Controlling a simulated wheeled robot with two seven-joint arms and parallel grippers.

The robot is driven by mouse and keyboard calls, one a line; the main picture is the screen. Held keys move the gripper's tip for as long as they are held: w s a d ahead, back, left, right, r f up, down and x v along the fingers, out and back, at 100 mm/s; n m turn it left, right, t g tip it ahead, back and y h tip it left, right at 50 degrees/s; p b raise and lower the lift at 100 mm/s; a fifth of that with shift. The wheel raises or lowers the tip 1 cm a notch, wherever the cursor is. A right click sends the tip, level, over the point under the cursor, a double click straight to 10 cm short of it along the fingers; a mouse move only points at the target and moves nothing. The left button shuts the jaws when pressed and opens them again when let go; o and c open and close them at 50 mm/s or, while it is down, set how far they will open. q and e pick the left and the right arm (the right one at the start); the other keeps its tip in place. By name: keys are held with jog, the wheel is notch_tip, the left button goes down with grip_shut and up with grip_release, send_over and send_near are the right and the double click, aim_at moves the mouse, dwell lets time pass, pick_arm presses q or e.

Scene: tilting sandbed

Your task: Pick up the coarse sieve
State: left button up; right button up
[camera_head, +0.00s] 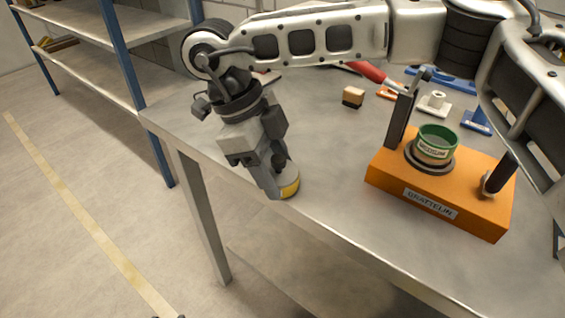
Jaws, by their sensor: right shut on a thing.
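My right gripper (274,178) points down at the table's front edge, left of the middle. It is shut on a small round grey sieve with a yellow band (290,186). The gripper hides part of this sieve, and no lettering on it is readable, so I cannot confirm that it is the coarse one. I cannot tell whether it touches the tabletop. A green sieve labelled MEDIUM (436,147) sits on the orange shaker base (388,178), which is labelled BRATTELIN. My left gripper is not in view.
The grey table (330,195) is clear between the gripper and the shaker. Dark uprights stand on the shaker. Behind are a small wood-and-black block (353,97), a white piece (434,103), a blue piece (476,121) and a red-handled tool (368,71). Blue-posted shelving (122,52) stands at left.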

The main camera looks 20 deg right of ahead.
jog(key=shift+s+a, duration=0.2)
jog(key=shift+a, duration=0.1)
jog(key=o, duration=1.1)
jog(key=shift+c, duration=0.2)
jog(key=p+v, duration=0.1)
jog(key=v, duration=1.5)
jog(key=shift+p, duration=0.3)
jog(key=shift+w, duration=0.1)
